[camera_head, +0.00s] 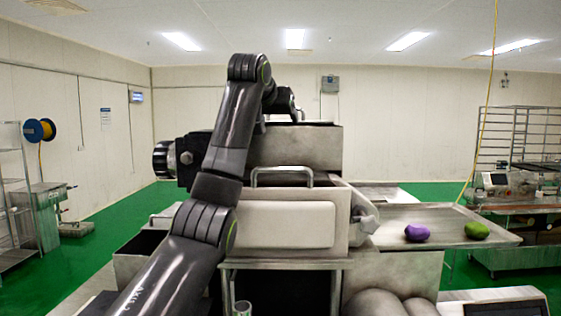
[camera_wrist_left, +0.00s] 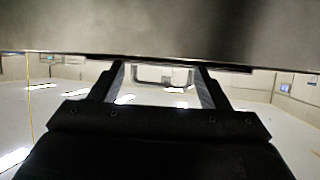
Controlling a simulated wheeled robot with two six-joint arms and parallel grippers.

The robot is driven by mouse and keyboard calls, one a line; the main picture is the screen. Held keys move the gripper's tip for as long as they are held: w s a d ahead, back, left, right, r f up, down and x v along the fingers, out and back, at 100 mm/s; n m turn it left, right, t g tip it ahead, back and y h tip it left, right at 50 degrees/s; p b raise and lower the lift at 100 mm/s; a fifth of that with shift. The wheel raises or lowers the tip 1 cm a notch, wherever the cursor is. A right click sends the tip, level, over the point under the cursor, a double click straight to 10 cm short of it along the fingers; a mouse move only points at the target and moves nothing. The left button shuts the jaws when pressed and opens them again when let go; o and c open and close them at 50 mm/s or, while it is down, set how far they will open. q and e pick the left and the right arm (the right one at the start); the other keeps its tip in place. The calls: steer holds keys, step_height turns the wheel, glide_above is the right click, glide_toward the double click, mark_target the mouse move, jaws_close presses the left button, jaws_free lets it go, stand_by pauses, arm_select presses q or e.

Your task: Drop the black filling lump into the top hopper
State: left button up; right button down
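My left arm reaches up over the machine in the camera_head view, and its gripper (camera_head: 285,105) points down at the top hopper (camera_head: 315,146), half hidden behind my own arm. In the left wrist view the two fingers of the left gripper (camera_wrist_left: 161,72) stand apart. Their tips pass behind the edge of a grey metal wall (camera_wrist_left: 160,25), so I cannot see whether anything is between them. The black filling lump is not visible in either view. My right gripper is not in view.
A purple lump (camera_head: 417,232) and a green lump (camera_head: 477,230) lie on the metal tray (camera_head: 445,213) at the machine's right. A metal handle (camera_head: 282,170) rises above the front housing (camera_head: 290,225). A black dial (camera_head: 163,160) juts out left. A rack (camera_head: 525,135) stands far right.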

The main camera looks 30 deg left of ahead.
arm_select(q)
steer(key=shift+o, duration=0.9)
steer(key=shift+w+a+f, duration=0.1)
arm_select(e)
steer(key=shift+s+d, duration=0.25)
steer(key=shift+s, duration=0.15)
arm_select(q)
steer(key=shift+s+d+r+b, duration=0.2)
steer(key=shift+s+b, duration=0.3)
steer(key=shift+s, duration=0.05)
steer(key=b+v, duration=0.8)
steer(key=v, duration=0.8)
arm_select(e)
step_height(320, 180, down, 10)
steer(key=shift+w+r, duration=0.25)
arm_select(q)
steer(key=shift+s+a+r, duration=0.1)
steer(key=shift+s, duration=0.05)
